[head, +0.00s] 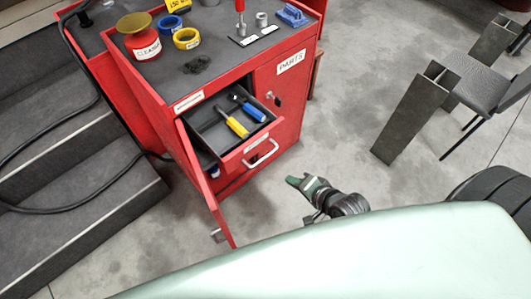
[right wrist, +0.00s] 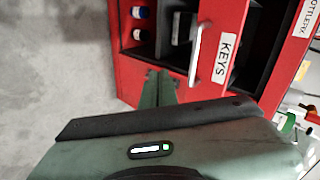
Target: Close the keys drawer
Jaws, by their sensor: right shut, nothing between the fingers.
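The keys drawer (head: 232,159) is pulled out of the red cabinet (head: 190,108). It holds a yellow-handled screwdriver (head: 237,127) and a blue-handled tool (head: 254,112). Its front carries a white bar handle (head: 262,154); the handle (right wrist: 195,55) and the KEYS label (right wrist: 228,58) also show in the right wrist view. My right gripper (head: 293,182) is shut and empty, in front of and to the right of the drawer front, apart from the handle in the head view. The fingers (right wrist: 158,76) appear beside the handle in the right wrist view. My left gripper is out of view.
A red cabinet door (head: 207,193) hangs open below and left of the drawer. Small bottles (right wrist: 138,13) stand in the lower compartment. Grey steps (head: 70,180) lie at left. A dark metal stand (head: 408,115), a chair (head: 470,82) and a tyre (head: 497,190) are at right. Floor between is clear.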

